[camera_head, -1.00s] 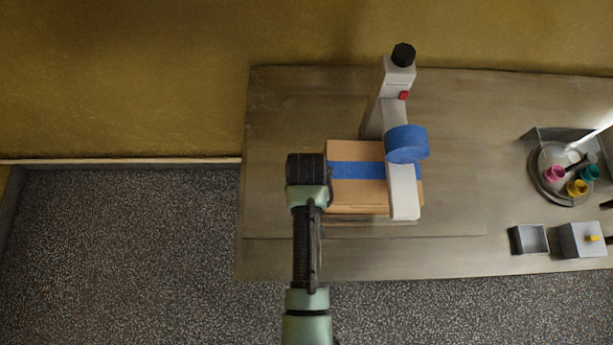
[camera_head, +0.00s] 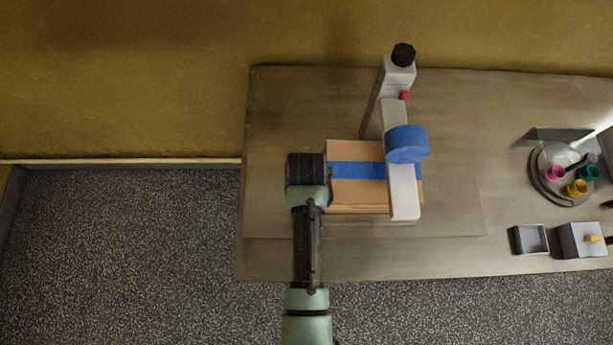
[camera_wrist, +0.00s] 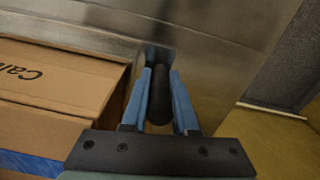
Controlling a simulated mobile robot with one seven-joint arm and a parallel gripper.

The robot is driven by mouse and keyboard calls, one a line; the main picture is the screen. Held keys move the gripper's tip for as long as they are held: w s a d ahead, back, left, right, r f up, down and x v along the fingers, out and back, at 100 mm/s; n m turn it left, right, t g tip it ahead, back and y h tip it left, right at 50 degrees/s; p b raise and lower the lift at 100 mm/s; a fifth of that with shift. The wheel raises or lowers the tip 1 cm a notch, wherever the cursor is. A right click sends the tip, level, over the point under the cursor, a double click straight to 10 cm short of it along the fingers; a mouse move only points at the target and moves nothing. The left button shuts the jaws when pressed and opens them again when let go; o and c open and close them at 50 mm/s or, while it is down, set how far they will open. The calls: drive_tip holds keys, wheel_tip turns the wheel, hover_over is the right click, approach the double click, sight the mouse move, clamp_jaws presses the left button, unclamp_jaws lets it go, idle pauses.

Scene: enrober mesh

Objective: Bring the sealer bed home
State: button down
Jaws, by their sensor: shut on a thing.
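The sealer stands on the metal table, with a pale grey column, a horizontal arm (camera_head: 403,190) and a blue tape roll (camera_head: 406,144). A cardboard box (camera_head: 345,151) with a blue tape strip lies under that arm, and its side also shows at the left of the wrist view (camera_wrist: 50,80). The sealer bed under the box is mostly hidden. My gripper (camera_wrist: 160,85), with blue fingers, is shut on a dark rounded handle (camera_wrist: 159,92) beside the box. In the head view my wrist covers the fingers and the handle at the box's left side.
The metal table (camera_head: 280,110) is bare to the left of the box. A wall (camera_head: 120,80) runs behind.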

drive_tip(key=a, duration=1.3)
drive_tip(key=shift+w+a, duration=0.1)
drive_tip(key=shift+a, duration=0.15)
drive_tip(key=c, duration=1)
unclamp_jaws()
drive_tip(key=shift+a, duration=0.1)
drive_tip(key=shift+o, duration=0.2)
wheel_tip(320, 180, up, 13)
